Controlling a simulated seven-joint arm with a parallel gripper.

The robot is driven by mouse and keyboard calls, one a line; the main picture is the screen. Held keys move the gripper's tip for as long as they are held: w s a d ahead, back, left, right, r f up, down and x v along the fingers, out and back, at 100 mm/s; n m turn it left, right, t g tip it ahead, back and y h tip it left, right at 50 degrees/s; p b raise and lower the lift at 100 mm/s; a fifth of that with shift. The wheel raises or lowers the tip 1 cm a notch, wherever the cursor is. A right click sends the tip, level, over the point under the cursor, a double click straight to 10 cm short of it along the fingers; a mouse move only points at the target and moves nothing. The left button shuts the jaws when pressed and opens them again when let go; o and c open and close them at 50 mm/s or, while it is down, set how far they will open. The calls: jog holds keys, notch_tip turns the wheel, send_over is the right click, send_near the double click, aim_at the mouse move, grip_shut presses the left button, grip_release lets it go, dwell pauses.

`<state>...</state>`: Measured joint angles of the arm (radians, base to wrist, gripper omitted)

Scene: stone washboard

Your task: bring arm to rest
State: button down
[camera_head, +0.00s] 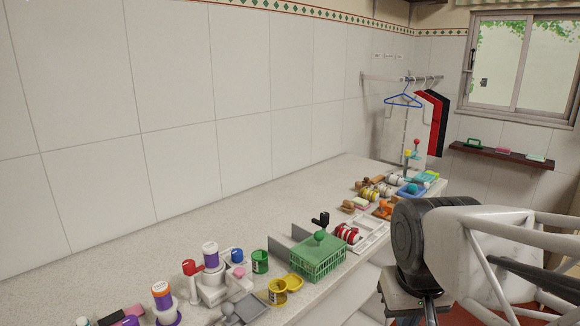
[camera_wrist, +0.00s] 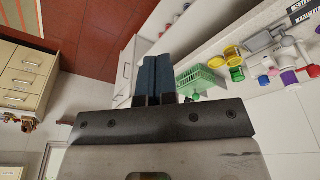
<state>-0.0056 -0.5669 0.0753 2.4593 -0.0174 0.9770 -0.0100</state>
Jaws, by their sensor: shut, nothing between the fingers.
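My gripper (camera_wrist: 153,82) shows in the wrist view with its two dark fingers together. It is shut and nothing shows between the fingers. In the head view my arm stands at the lower right, in front of the counter's edge, and the fingers cannot be made out there. The gripper is apart from the objects on the stone counter (camera_head: 215,226). A green basket (camera_head: 318,262) on the counter shows just beyond and right of the fingers in the wrist view (camera_wrist: 198,80).
The counter's front edge is crowded: yellow cups (camera_head: 278,291), a green cup (camera_head: 260,261), a white tray (camera_head: 372,235) and several spools and bottles. The counter's back strip along the tiled wall is clear. A blue hanger (camera_head: 403,100) hangs from a rail. Drawers (camera_wrist: 28,78) stand left in the wrist view.

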jog(key=s+f, duration=0.2)
jog(key=s, duration=0.1)
jog(key=shift+s+d, duration=0.15)
jog(key=shift+s, duration=0.15)
dwell(1.0)
